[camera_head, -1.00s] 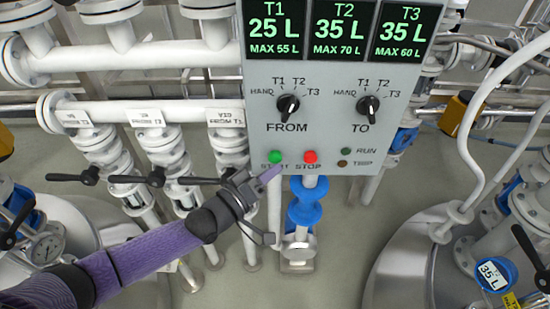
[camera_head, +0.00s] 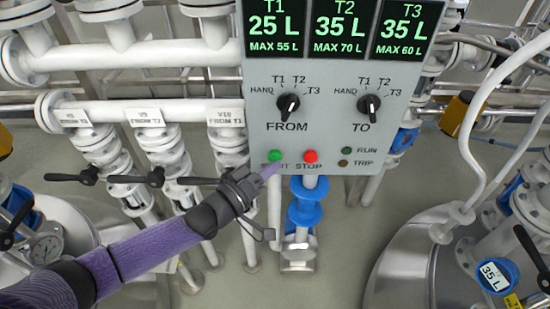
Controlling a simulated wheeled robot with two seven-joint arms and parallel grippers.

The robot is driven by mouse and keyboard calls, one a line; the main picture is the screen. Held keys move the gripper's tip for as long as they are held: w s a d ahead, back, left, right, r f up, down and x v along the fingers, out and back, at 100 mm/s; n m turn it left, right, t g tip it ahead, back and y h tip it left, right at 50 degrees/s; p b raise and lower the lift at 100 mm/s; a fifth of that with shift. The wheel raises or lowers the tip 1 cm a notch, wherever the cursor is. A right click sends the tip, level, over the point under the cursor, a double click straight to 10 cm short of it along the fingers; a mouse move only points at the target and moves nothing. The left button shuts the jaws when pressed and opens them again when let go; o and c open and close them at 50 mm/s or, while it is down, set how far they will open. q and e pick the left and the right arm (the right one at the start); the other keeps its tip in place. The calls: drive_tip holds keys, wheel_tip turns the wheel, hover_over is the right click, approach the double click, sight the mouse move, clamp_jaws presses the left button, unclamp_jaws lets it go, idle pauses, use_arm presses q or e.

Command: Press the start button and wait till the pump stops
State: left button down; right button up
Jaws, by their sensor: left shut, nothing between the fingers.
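The grey control panel (camera_head: 335,130) hangs in the middle. Its green start button (camera_head: 275,156) and red stop button (camera_head: 310,156) sit side by side near the lower edge. My left gripper (camera_head: 272,170) is shut and empty, its tip just below the green button and over part of the START label. I cannot tell whether the tip touches the panel. The RUN lamp (camera_head: 346,151) looks dark green and the TRIP lamp (camera_head: 343,163) dull brown. The displays read T1 25 L, T2 35 L, T3 35 L. My right gripper is not in view.
The FROM knob (camera_head: 288,106) and TO knob (camera_head: 368,106) are above the buttons. White pipes with black-handled valves (camera_head: 156,177) stand left of the panel, close to my left arm. A blue pipe fitting (camera_head: 304,203) is below the panel.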

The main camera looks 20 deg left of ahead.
use_arm(q)
drive_tip(key=shift+w+a+b, duration=0.15)
drive_tip(key=shift+w+b, duration=0.25)
drive_tip(key=shift+w, duration=0.1)
idle(0.4)
drive_tip(key=shift+s+d+p, duration=0.25)
drive_tip(key=shift+s+p, duration=0.5)
drive_tip(key=shift+s, duration=0.15)
